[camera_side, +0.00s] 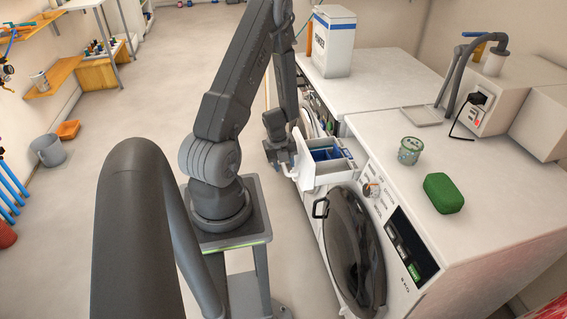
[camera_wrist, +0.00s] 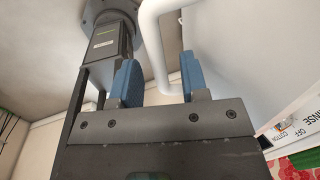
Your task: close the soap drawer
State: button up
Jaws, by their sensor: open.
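The white soap drawer (camera_side: 322,172) is pulled out from the front of the near washing machine, with blue compartments showing inside. Its white front panel (camera_wrist: 235,60) fills the right of the wrist view. A white curved bar handle (camera_wrist: 153,45) stands off that panel. My gripper (camera_side: 287,166) is at the outer side of the drawer front, by the handle. In the wrist view my gripper (camera_wrist: 161,75) is open, with its two blue fingers apart and the handle bar showing between them. I cannot tell whether either finger touches the bar.
The washing machine's (camera_side: 480,175) dark round door (camera_side: 352,250) is below the drawer. A second machine with a white container (camera_side: 333,42) stands beyond. The floor to the left is mostly clear.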

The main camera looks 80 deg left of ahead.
aim_at(336, 155)
jog(key=shift+c, duration=0.5)
grip_shut()
jog(key=w, duration=1.8)
jog(key=shift+w, duration=0.15)
jog(key=shift+o, duration=0.5)
grip_release()
